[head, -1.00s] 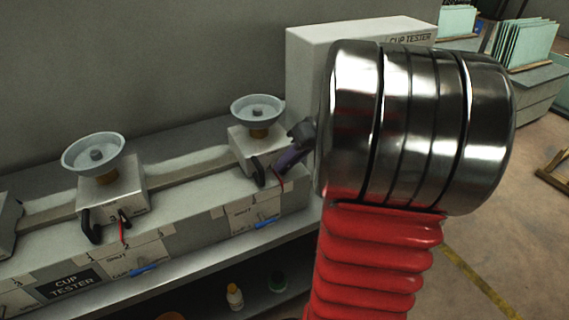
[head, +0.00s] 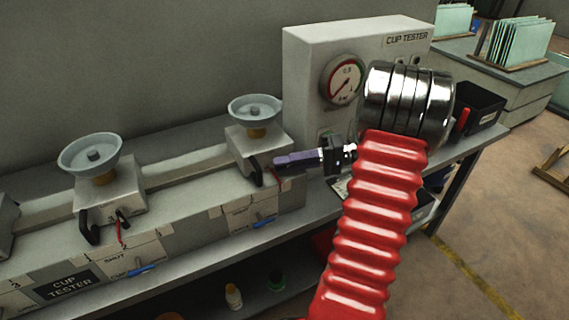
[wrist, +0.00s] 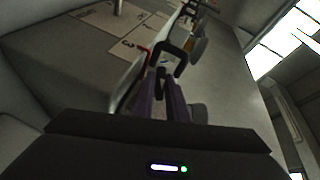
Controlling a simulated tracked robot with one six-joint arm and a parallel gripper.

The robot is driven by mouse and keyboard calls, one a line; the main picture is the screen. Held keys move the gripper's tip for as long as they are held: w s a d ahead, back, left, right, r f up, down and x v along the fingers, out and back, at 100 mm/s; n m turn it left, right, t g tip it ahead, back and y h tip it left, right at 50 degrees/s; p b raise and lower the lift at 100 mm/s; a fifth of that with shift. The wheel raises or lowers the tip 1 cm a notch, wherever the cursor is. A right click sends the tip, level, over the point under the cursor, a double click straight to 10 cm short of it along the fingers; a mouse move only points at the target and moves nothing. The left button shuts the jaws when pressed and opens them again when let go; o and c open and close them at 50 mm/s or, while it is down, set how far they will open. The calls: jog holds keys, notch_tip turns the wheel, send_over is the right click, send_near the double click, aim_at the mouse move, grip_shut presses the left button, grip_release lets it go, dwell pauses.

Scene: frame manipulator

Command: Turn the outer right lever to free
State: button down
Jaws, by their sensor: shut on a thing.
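The right cup unit has a pale box (head: 252,143) under a grey cup (head: 255,108). A dark lever (head: 255,172) shows at its front, with a thin red strip (head: 276,176) beside it. My gripper (head: 278,161), with purple fingers, reaches in from the right at this lever. In the wrist view, the fingers (wrist: 162,76) are close together on a dark part at the near end of the black looped lever (wrist: 180,52). The red strip (wrist: 142,49) shows just left of them. The exact grip is dark and partly hidden by the fingers.
A second cup unit (head: 108,195) with its own black lever (head: 86,228) stands to the left. The cup tester box (head: 305,75) with a gauge (head: 343,80) stands behind my gripper. Blue bars (head: 262,221) lie along the bench front. Bottles (head: 233,296) stand on the shelf below.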

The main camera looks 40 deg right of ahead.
jog(key=shift+f+m+t+y, duration=0.35)
jog(key=shift+m+t+y, duration=0.15)
jog(key=shift+t+y, duration=0.3)
jog(key=c, duration=1.7)
grip_release()
jog(key=shift+c, duration=0.2)
jog(key=shift+d, duration=0.1)
